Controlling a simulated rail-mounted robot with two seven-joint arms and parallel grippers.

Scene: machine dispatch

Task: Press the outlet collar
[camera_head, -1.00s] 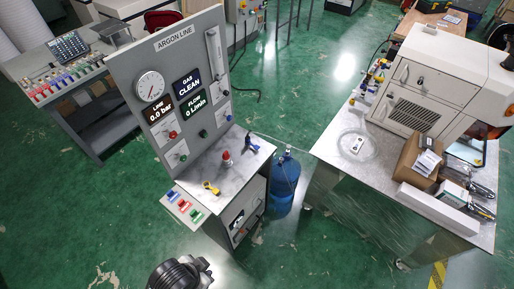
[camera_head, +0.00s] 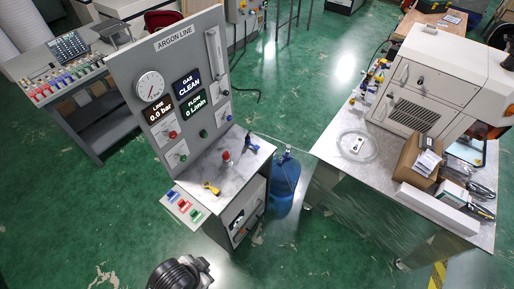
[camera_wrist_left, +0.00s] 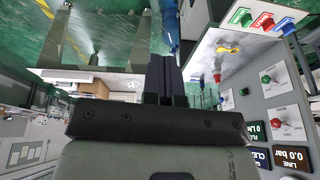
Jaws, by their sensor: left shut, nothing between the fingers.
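The argon line panel (camera_head: 190,60) stands upright over a small grey bench (camera_head: 232,180). Its displays read line 0.0 bar, gas clean and flow 0 L/min. On the bench are a red-topped fitting (camera_head: 226,158), a yellow item (camera_head: 211,188) and a blue-and-dark fitting (camera_head: 250,143). I cannot tell which part is the outlet collar. In the left wrist view the red fitting (camera_wrist_left: 217,72) and yellow item (camera_wrist_left: 228,49) lie right of my left gripper (camera_wrist_left: 166,62). Its dark fingers are together and empty, apart from the bench items. My right gripper is out of view.
Red, blue and green switches (camera_head: 183,205) sit at the bench's front left. A blue cylinder (camera_head: 284,185) stands beside it on the floor. A worktable (camera_head: 335,150) with a white machine (camera_head: 430,75) is at the right.

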